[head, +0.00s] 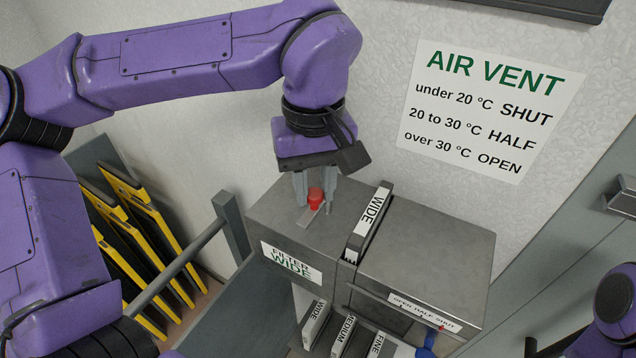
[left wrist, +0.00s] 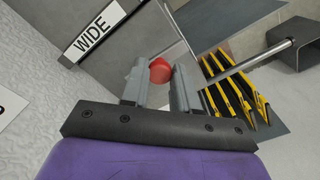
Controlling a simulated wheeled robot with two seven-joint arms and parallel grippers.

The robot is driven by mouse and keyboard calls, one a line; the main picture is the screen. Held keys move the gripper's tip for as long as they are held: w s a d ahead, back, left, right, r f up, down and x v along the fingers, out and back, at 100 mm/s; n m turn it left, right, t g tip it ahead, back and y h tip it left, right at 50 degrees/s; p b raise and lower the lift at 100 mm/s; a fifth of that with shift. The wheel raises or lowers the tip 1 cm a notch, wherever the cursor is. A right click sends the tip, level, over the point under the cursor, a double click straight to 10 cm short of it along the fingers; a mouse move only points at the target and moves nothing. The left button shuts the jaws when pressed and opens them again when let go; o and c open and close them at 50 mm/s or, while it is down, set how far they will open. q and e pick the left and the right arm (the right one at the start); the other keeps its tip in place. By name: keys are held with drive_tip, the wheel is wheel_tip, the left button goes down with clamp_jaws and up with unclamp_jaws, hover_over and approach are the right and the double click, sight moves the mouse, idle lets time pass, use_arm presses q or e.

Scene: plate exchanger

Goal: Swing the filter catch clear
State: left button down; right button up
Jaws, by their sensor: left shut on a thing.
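The filter catch (head: 308,217) is a short grey metal bar on top of the grey box, with a red knob (head: 316,196). My left gripper (head: 315,203) points down from above and is shut on the red knob, a finger on each side. In the left wrist view the red knob (left wrist: 160,71) shows between the fingertips. A filter labelled WIDE (head: 371,220) stands upright in the box's slot, right of the catch. Part of the catch is hidden by the fingers. My right gripper is out of view.
The grey box (head: 440,250) has a FILTER WIDE label (head: 291,263) and an OPEN HALF SHUT scale (head: 424,312). Filters marked WIDE, MEDIUM (head: 346,335) and FINE stand below. A rail (head: 180,265) and yellow-edged panels (head: 150,225) are left. An AIR VENT sign (head: 490,110) hangs behind.

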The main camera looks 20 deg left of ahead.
sight(315, 192)
use_arm(q)
drive_tip(key=c, duration=0.8)
unclamp_jaws()
drive_tip(key=shift+c, duration=0.2)
drive_tip(key=shift+w+a, duration=0.1)
drive_tip(key=shift+w, duration=0.05)
wheel_tip(315, 192, up, 10)
drive_tip(key=shift+r, duration=0.25)
